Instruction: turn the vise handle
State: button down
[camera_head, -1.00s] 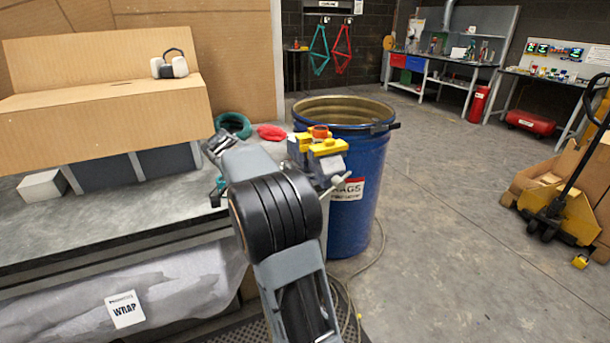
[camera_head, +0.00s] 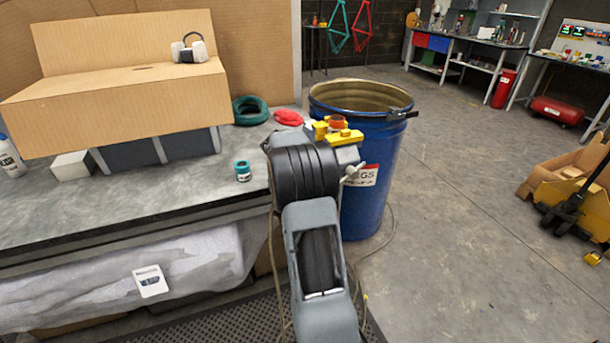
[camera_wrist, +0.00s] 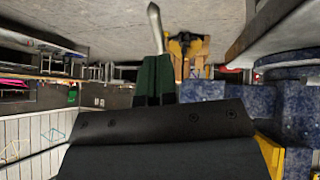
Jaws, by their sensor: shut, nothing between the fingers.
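The vise (camera_head: 340,137) with yellow jaw parts stands at the bench's right end, partly hidden behind my arm. Its pale handle (camera_head: 353,173) sticks out at the lower right, beside my arm. In the wrist view a silver handle bar (camera_wrist: 155,27) shows just beyond the fingertips, and the blue vise body (camera_wrist: 285,105) fills the right side. My gripper (camera_wrist: 157,63) has its dark green fingers together, with nothing between them. I cannot tell whether the fingertips touch the bar. In the head view my gripper is hidden behind my arm.
A blue rag drum (camera_head: 375,190) stands close behind and right of the vise. A teal tape roll (camera_head: 243,171), a green coil (camera_head: 250,110) and a red cloth (camera_head: 288,117) lie on the bench (camera_head: 150,205). Open floor (camera_head: 460,210) lies to the right.

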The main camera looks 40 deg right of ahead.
jog(key=shift+x, duration=1.5)
jog(key=shift+f, duration=0.1)
